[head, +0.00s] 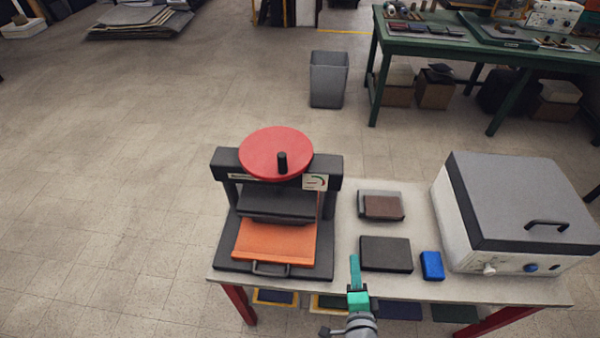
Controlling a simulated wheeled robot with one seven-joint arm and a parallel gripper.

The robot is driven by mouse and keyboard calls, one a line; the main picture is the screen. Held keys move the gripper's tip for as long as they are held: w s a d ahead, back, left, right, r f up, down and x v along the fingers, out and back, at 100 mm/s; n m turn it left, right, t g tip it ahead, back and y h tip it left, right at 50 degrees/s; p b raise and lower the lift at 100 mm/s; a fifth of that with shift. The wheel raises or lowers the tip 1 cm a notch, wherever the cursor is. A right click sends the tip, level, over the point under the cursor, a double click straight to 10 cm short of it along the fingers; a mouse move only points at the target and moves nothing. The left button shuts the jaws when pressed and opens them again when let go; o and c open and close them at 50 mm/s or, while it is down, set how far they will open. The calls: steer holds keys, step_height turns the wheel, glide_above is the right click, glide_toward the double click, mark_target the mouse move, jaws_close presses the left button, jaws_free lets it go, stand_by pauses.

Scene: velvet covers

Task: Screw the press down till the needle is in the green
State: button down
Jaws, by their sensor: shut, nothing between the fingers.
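The press (228,163) stands at the left end of the table, with a red handwheel (262,147) on top and a black upright knob (282,162) near the wheel's front edge. A small white gauge (315,182) with a green arc is on the press's right front; its needle is too small to read. Below the dark pressing plate (270,203) lies an orange sheet (272,242) on the black base. A gap shows between plate and sheet. My gripper (354,260), teal, is shut and empty at the table's front edge, right of the press and apart from it.
On the table (420,215) are a grey tray with a brown block (383,207), a dark block (386,254), a blue block (432,266) and a large lidded machine (520,205). A bin (328,80) and green workbench (480,45) stand behind. Floor at left is clear.

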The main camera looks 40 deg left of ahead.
mark_target(286, 169)
steer(key=w+a+r+n+g+y, duration=0.1)
steer(key=a+r+n+g+y, duration=0.15)
steer(key=r, duration=0.45)
steer(key=w+a+r+n+g+y, duration=0.15)
steer(key=r+g+y, duration=0.25)
steer(key=r, duration=0.4)
steer(key=w+a+r+n+g+y, duration=0.1)
steer(key=a+r+n+g+y, duration=0.2)
steer(key=r, duration=0.4)
steer(key=s+a, duration=0.1)
steer(key=a, duration=1.1)
steer(key=shift+s+a+r, duration=0.15)
steer(key=shift+a+r, duration=0.05)
steer(key=shift+a, duration=0.2)
steer(key=shift+s+a+g, duration=0.1)
steer(key=shift+s+g, duration=0.05)
steer(key=shift+g, duration=0.1)
steer(key=shift+s+a, duration=0.5)
steer(key=shift+s, duration=0.25)
steer(key=shift+w+d, duration=0.1)
